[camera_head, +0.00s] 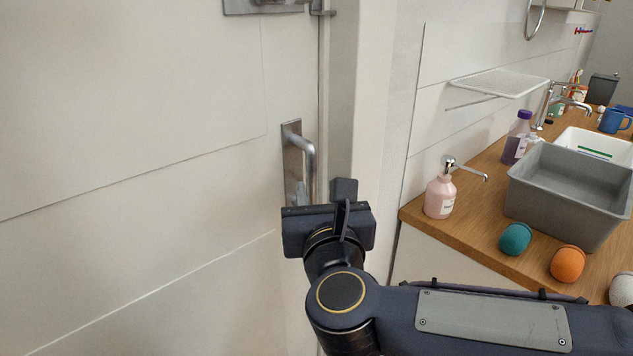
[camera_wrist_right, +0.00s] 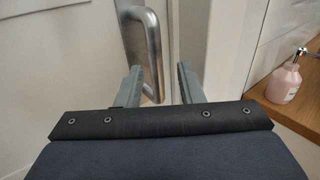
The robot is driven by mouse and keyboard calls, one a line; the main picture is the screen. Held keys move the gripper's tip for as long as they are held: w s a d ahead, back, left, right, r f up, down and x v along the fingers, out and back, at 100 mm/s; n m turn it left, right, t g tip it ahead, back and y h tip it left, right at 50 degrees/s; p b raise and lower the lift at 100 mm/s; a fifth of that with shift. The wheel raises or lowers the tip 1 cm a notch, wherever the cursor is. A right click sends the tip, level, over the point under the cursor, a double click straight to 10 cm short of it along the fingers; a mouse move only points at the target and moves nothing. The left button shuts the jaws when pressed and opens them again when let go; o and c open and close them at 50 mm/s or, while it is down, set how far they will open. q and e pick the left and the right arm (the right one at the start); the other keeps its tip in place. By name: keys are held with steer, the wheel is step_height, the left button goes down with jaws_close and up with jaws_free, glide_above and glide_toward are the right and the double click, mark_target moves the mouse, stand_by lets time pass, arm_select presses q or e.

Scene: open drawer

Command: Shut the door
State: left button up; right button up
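The white door (camera_head: 150,100) fills the left of the head view. Its right edge lies close beside the door frame (camera_head: 370,110); I cannot tell whether a small gap is left. A metal pull handle (camera_head: 306,152) is mounted upright near that edge. It also shows in the right wrist view (camera_wrist_right: 153,45). My right gripper (camera_head: 322,193) is at the handle's lower end. In the right wrist view its two fingers (camera_wrist_right: 159,70) are apart, with the handle's lower part seen between them. I cannot tell whether they touch it. My left gripper is out of view.
Right of the door frame, a wooden counter (camera_head: 470,205) holds a pink soap bottle (camera_head: 440,195), a grey bin (camera_head: 565,190), a teal ball (camera_head: 515,239) and an orange ball (camera_head: 567,263). A metal fitting (camera_head: 265,5) sits higher on the door.

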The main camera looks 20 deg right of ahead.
steer(key=s, duration=0.3)
steer(key=shift+s+a, duration=0.25)
steer(key=shift+s, duration=0.15)
steer(key=s+d+f+n+g+y, duration=0.35)
steer(key=s+f+n+g, duration=0.3)
steer(key=f+n, duration=0.8)
steer(key=s+d+f+n+g+y, duration=0.35)
steer(key=s+f+n+g, duration=0.35)
steer(key=n, duration=1.4)
step_height(320, 180, up, 18)
steer(key=s+t+p, duration=0.1)
steer(key=p, duration=1.8)
steer(key=shift+s+d+n, duration=0.25)
steer(key=shift+d+n, duration=0.05)
steer(key=shift+n, duration=0.05)
